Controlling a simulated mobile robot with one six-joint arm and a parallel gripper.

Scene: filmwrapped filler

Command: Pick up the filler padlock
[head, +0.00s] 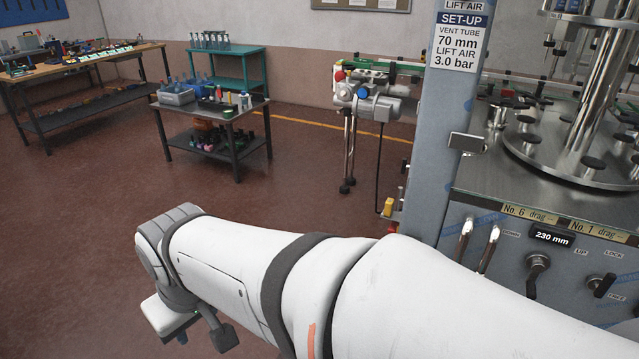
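I cannot make out a padlock for certain in the head view. The filler machine (545,225) stands at the right, with a steel top, levers and knobs on its front panel. A small yellow item (388,207) sits low beside the filler's grey post; it is too small to identify. My white arm reaches across the bottom to the left. My gripper (200,338) is at the lower left, over the floor and well apart from the filler. Its fingers are mostly hidden by the wrist, so I cannot tell whether it is open or shut.
A grey table (238,114) with bottles and bins stands at the back, with a green stand (245,52) behind it. A long workbench (95,62) is at the far left. A motor unit (372,105) on legs stands left of the post. The brown floor between is clear.

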